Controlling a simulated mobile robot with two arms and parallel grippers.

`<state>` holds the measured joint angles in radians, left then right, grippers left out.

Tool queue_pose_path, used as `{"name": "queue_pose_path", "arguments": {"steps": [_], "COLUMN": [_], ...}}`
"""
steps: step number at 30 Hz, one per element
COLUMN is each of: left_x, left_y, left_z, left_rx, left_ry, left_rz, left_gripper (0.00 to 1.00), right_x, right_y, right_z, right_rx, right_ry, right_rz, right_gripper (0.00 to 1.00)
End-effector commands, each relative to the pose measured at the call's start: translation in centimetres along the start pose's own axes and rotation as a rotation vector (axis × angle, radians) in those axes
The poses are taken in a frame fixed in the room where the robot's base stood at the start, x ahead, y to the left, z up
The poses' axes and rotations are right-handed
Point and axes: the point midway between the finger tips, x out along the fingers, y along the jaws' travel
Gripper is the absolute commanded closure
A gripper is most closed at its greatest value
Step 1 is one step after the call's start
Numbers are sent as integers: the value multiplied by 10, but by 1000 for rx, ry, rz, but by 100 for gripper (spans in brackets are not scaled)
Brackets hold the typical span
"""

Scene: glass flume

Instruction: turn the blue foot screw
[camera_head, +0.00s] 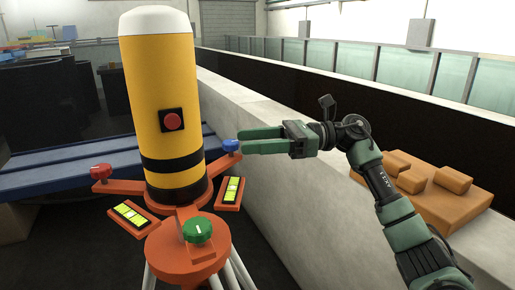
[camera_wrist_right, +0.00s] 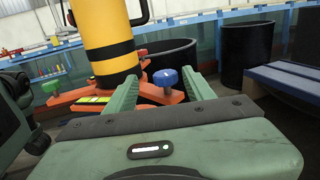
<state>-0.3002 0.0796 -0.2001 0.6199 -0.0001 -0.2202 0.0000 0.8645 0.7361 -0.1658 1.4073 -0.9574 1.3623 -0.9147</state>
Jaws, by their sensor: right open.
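The blue foot screw (camera_head: 231,146) sits on the end of the right arm of an orange tripod base (camera_head: 190,262). In the right wrist view the blue screw (camera_wrist_right: 166,77) shows between and beyond the two green fingers. My right gripper (camera_head: 240,141) is open, its fingertips close beside the blue screw in the head view; I cannot tell whether they touch it. A red screw (camera_head: 101,172) and a green screw (camera_head: 198,230) sit on the other tripod arms. A yellow cylinder (camera_head: 163,75) with black bands and a white top stands upright on the base. My left gripper is out of view.
Two level vials (camera_head: 230,190) (camera_head: 134,214) are fixed near the base. The glass flume (camera_head: 395,70) stands behind. A blue bench (camera_head: 60,172) is at left.

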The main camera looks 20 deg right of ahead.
Motion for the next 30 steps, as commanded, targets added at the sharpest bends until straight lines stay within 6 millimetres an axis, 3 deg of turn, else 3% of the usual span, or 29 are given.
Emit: {"name": "queue_pose_path", "arguments": {"steps": [5, 18, 30], "left_x": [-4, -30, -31], "left_y": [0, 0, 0], "left_z": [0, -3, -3], "left_rx": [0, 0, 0], "left_ry": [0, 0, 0], "left_rz": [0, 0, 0], "left_gripper": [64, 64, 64], "right_x": [9, 72, 80], "right_y": [-4, -5, -6], "right_z": [-9, -7, -10], "right_rx": [-11, -9, -10], "right_ry": [7, 6, 7], "right_rz": [-25, -23, -25], "right_gripper": [47, 47, 47]}}
